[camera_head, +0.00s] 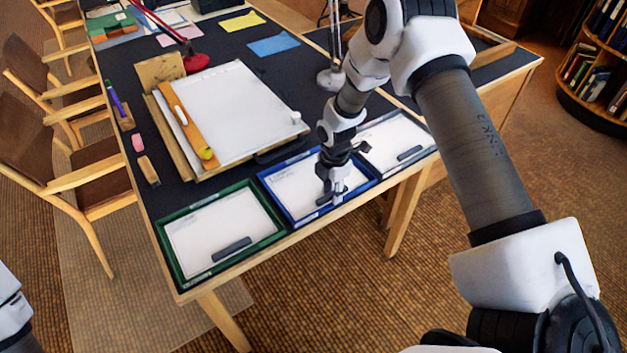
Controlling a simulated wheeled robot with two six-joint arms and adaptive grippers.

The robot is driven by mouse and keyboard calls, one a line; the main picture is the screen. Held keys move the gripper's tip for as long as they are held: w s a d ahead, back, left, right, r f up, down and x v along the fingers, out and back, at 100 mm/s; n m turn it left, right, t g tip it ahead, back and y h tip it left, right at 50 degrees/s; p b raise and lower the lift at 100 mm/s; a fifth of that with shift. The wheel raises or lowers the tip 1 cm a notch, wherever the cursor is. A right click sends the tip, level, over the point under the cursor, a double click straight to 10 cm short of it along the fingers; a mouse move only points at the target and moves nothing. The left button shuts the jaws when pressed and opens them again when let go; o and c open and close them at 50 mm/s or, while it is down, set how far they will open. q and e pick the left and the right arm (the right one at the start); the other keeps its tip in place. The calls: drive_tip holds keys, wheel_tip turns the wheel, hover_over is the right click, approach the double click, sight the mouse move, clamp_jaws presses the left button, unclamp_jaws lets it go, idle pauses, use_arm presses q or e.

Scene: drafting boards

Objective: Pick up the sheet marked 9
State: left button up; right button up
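White sheets lie in a row of trays along the near edge of the table: one sheet (205,235) in a green tray (172,266), one sheet (292,190) in a blue tray (268,188), and one sheet (388,138) in a pale tray at the right. The marks on the sheets are too small to read, so I cannot tell which is 9. My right gripper (334,196) points down at the right part of the blue tray, over or touching its sheet. Its fingers are too small to judge. My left gripper is out of view.
A dark bar (231,249) lies on the green tray's sheet, another (410,153) on the right one. Behind stands a drawing board (235,105) with a wooden rule (184,120). A lamp base (331,79) stands behind my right arm. Chairs line the left side.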

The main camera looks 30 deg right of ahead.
clamp_jaws()
drive_tip(key=shift+r+p, duration=0.5)
drive_tip(key=shift+r, duration=0.1)
wheel_tip(320, 180, up, 6)
drive_tip(key=w+p, duration=0.1)
drive_tip(key=p, duration=0.3)
drive_tip(key=shift+f, duration=0.1)
